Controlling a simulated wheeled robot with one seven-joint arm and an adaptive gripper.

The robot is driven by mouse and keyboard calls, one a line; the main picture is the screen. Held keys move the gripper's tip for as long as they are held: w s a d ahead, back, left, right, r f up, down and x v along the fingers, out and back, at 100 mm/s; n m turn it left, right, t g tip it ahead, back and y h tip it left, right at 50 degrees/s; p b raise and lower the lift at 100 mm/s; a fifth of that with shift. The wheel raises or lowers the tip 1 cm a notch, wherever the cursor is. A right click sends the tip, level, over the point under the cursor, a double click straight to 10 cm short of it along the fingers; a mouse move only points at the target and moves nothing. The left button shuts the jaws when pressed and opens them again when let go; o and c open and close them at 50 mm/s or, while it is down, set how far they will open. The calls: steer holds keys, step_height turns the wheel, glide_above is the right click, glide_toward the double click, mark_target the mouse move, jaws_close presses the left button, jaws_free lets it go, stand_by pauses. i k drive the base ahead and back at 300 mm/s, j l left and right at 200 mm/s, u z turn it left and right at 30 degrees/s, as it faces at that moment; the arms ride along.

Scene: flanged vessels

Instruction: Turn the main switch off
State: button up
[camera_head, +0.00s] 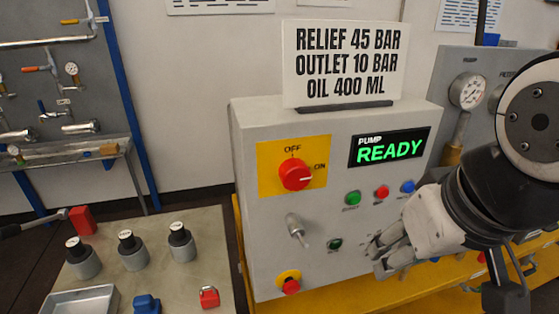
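The main switch (295,175) is a red rotary knob on a yellow plate, on the front of the grey control box (262,225). OFF is printed above the knob and ON to its right. The knob's white mark points right, to ON.
Green, red and blue buttons (382,192), a toggle lever (296,229) and a red button on yellow (289,283) are on the box. A sign (342,62) stands on top. A side table (205,250) holds several capped vessels, left. The space before the switch is clear.

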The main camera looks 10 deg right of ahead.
mark_target(295, 174)
steer(key=k+j+z, duration=0.35)
steer(key=k+j, duration=0.6)
steer(key=j, duration=0.15)
